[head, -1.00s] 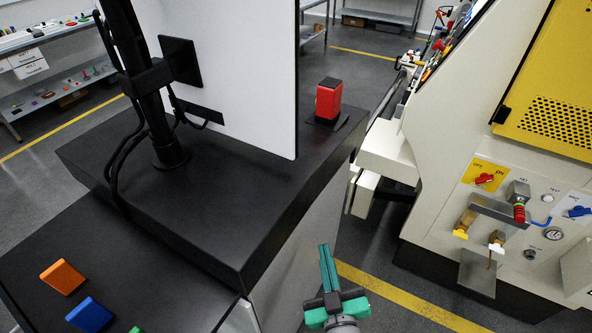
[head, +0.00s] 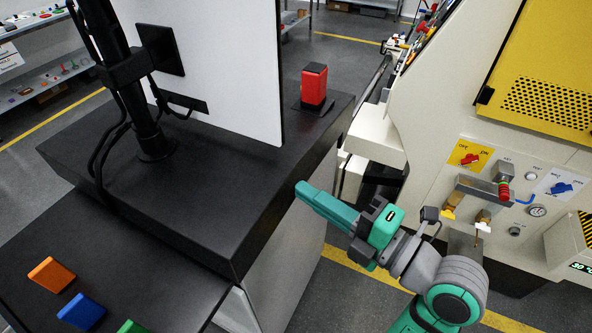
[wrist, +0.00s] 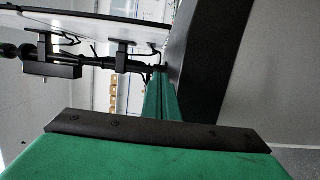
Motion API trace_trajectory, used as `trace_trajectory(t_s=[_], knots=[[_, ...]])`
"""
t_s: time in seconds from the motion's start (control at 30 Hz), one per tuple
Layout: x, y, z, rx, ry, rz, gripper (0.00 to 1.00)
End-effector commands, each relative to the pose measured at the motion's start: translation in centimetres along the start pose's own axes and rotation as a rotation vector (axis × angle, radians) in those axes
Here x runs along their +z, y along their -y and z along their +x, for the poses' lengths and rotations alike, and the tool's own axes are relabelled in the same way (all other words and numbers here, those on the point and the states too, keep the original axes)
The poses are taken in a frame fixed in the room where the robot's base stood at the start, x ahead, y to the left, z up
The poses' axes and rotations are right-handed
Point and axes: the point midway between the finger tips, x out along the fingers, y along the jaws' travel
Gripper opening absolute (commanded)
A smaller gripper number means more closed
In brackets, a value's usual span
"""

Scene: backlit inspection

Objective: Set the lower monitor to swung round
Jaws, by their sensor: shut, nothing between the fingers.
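The lower monitor (head: 225,60) shows its white back in the head view. It is fixed by a dark square plate to an arm on a black pole (head: 150,135) that stands on a black bench. Its upper part is cut off by the frame. In the wrist view the monitor (wrist: 100,22) appears sideways at the upper left, with its mount behind the fingers. My gripper (head: 304,189) is shut and empty, just off the bench's right edge, below and apart from the monitor. Its green fingers (wrist: 160,100) lie together in the wrist view.
The black bench (head: 240,205) has a red block (head: 314,85) near its far right corner. Orange (head: 51,274) and blue (head: 82,312) blocks lie at the lower left. A cream machine (head: 440,130) with switches stands at the right. Floor shows between bench and machine.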

Motion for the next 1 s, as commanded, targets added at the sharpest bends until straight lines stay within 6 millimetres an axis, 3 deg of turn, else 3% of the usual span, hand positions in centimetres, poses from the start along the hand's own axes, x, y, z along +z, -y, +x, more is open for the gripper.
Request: trace_trajectory(t_s=[0.57, 0.7, 1.0], knots=[[-0.1, 0.0, 9.9, 0.002, -0.003, 0.005, 0.00], [2.3, 0.0, 10.1, 0.001, 0.002, 0.006, 0.00], [3.9, 0.0, 10.4, 0.002, 0.002, 0.005, 0.00]])
